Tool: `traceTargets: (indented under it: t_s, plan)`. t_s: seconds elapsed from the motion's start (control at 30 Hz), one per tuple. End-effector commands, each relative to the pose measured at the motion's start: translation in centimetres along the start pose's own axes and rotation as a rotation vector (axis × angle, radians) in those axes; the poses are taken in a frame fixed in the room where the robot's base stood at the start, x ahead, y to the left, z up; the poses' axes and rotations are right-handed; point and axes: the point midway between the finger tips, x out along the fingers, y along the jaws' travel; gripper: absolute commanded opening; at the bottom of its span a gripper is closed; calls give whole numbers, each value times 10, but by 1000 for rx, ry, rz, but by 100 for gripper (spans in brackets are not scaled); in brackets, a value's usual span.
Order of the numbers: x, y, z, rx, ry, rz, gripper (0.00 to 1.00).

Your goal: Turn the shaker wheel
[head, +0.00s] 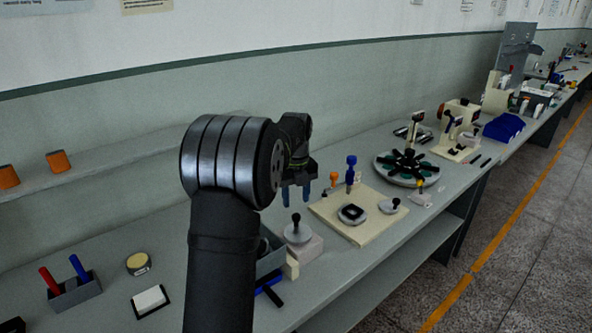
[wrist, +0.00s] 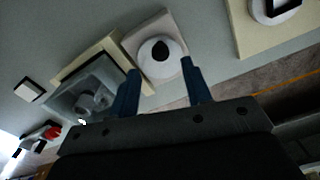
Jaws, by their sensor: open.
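A pale round wheel (head: 297,234) with a black upright knob sits on a light block just right of my arm; I take it for the shaker wheel. In the wrist view the wheel (wrist: 146,62) shows from above, with its dark knob near the middle of its face. My gripper (head: 296,196) points down above the wheel, its blue fingers apart and empty. In the wrist view the gripper (wrist: 160,69) has its fingertips on either side of the wheel in the picture. It looks clear of the knob; the exact height is hard to tell.
A grey box (wrist: 88,92) stands beside the wheel, partly behind my arm in the head view. A cream board (head: 358,237) with knobs and a blue-handled lever (head: 351,170) lies to the right. A dark rotary disc (head: 408,167) stands beyond. The bench's front edge is close.

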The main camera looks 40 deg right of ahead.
Motion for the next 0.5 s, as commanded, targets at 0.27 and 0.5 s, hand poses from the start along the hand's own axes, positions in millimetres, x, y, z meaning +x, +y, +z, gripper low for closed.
traceTargets:
  t_s: [0.27,0.5]
  plan:
    - [-66,0,0,0,-2,-1,45]
    - [-95,0,0,0,0,-1,45]
